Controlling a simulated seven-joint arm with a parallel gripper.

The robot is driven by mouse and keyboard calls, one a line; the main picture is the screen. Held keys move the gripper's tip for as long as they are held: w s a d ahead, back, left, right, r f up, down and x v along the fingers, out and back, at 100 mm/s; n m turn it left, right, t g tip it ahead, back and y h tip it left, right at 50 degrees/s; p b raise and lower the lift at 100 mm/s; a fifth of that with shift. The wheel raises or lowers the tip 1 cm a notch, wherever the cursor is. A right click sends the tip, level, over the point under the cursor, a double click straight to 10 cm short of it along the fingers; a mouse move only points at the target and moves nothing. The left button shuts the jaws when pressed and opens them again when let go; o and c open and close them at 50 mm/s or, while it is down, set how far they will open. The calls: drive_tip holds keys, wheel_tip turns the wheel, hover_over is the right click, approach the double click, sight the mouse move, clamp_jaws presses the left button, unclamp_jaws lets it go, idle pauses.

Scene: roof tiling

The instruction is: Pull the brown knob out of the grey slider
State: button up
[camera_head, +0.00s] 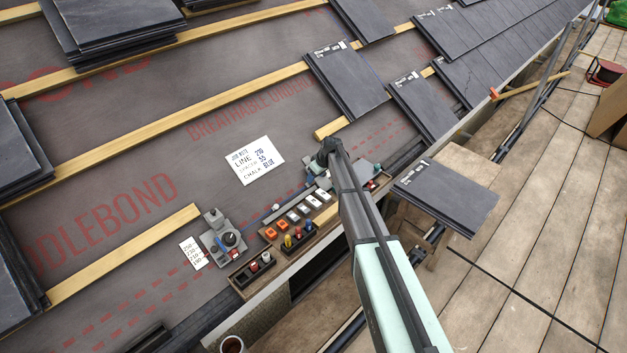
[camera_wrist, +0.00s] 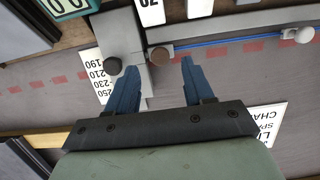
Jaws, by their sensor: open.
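In the wrist view, the brown knob (camera_wrist: 160,56) sticks out at the right side of the grey slider (camera_wrist: 119,32). A round dark knob (camera_wrist: 113,66) sits on the slider's face, beside the left finger. My gripper (camera_wrist: 157,63) is open, its two blue fingers apart with nothing held. In the picture the brown knob lies between the fingertips; I cannot tell how far beyond them it is. In the head view the grey slider (camera_head: 213,219) stands at the lower middle. The brown knob is not clear there, and my fingers cannot be made out.
A number card (camera_head: 194,253) lies left of the slider and a white note (camera_head: 255,160) above it. A blue line (camera_wrist: 230,40) runs right to a white knob (camera_wrist: 303,35). A wooden tray (camera_head: 318,238) with colored pieces lies to the right. Slate tiles (camera_head: 346,78) lie further up.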

drive_tip(key=shift+x, duration=1.85)
clamp_jaws()
